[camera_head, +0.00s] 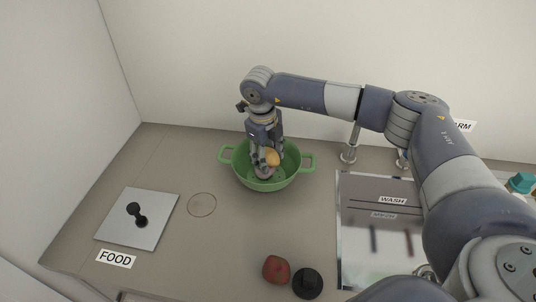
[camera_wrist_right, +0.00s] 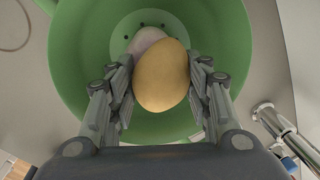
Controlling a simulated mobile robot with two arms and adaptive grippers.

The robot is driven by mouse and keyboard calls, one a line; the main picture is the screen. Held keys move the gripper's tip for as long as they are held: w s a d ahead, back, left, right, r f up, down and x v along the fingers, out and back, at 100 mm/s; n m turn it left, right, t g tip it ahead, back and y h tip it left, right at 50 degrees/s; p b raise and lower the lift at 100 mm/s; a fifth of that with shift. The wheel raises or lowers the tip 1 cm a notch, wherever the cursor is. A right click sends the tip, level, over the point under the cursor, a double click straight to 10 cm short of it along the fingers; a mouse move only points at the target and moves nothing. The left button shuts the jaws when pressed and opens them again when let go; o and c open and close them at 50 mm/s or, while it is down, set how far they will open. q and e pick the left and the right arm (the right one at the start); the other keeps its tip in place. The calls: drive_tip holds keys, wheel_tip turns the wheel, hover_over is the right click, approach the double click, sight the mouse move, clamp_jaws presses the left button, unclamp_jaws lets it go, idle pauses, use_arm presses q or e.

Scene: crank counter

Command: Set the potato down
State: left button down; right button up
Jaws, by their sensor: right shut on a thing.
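A yellow-brown potato (camera_wrist_right: 161,75) is between the fingers of my right gripper (camera_wrist_right: 160,88) in the wrist view, and the gripper is shut on it. In the head view the potato (camera_head: 272,157) is at the fingertips of my right gripper (camera_head: 266,160), inside the rim of the green colander (camera_head: 297,180). The colander (camera_wrist_right: 75,60) surrounds the potato in the wrist view. Another pale, pinkish round item (camera_wrist_right: 147,38) lies in the colander, partly hidden behind the potato. I cannot tell whether the potato touches it. My left gripper is not in view.
A metal sink basin (camera_head: 352,240) labelled WASH is to the right. A red item (camera_head: 276,269) and a black knob-like item (camera_head: 307,283) stand at the front. A pale plate with a black crank (camera_head: 136,213) is at left, by the FOOD label (camera_head: 117,259).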

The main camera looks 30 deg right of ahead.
drive_tip(key=shift+f, duration=0.35)
drive_tip(key=o, duration=1.2)
drive_tip(key=shift+r, duration=0.1)
drive_tip(key=shift+r, duration=0.3)
wheel_tip(320, 180, up, 12)
drive_tip(key=a+b, duration=0.1)
drive_tip(key=b, duration=0.2)
drive_tip(key=shift+s+a, duration=0.2)
drive_tip(key=shift+s, duration=0.05)
drive_tip(key=shift+s+f, duration=0.1)
drive_tip(key=shift+f, duration=0.05)
